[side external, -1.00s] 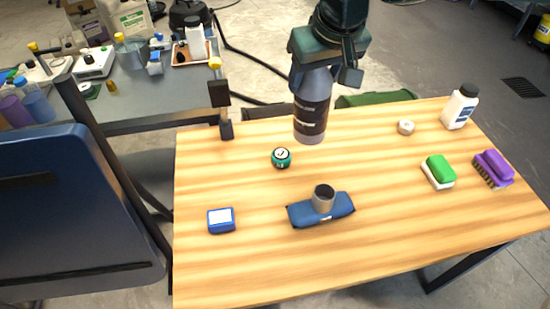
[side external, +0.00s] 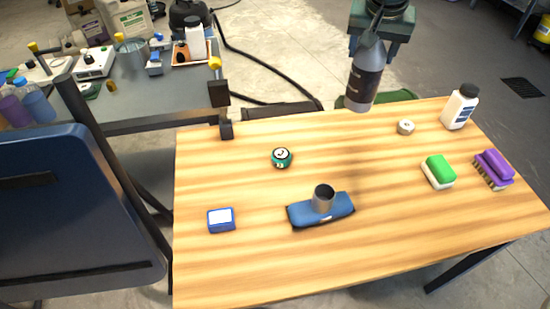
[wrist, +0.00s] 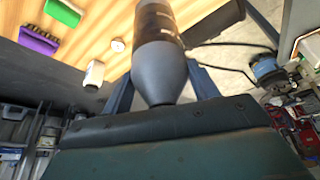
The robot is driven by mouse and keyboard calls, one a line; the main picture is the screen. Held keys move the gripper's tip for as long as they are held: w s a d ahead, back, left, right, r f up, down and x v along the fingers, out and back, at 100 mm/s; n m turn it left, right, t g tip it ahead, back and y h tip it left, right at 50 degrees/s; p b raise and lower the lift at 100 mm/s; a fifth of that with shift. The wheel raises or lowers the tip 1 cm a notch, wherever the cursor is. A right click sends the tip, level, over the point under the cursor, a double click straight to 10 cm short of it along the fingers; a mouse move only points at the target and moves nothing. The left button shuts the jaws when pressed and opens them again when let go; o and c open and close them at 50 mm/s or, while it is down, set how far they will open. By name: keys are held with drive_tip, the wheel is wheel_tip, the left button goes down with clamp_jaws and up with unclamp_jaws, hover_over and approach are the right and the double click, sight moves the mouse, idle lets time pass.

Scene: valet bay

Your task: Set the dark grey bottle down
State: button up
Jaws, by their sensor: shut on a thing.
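The dark grey bottle (side external: 364,82) with a black label hangs in the air above the back part of the wooden table (side external: 250,265). My gripper (side external: 374,38) is shut on its upper end and holds it slightly tilted. In the wrist view the bottle (wrist: 158,62) extends away between the fingers of my gripper (wrist: 163,98). Its base is out of frame there.
A tape roll (side external: 405,127), a white bottle (side external: 460,107), a green-and-white sponge (side external: 438,171) and a purple brush (side external: 493,168) stand to the right. The middle table is bare.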

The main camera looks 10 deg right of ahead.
sight(358, 106)
wheel_tip(358, 106, down, 19)
idle(1.0)
drive_tip(key=shift+f, duration=0.15)
drive_tip(key=o, duration=1.7)
drive_tip(key=shift+f, duration=0.1)
drive_tip(key=shift+c, duration=0.2)
drive_tip(key=v, duration=1.1)
drive_tip(key=shift+d, duration=0.1)
drive_tip(key=shift+s+r, duration=0.2)
drive_tip(key=shift+r, duration=0.45)
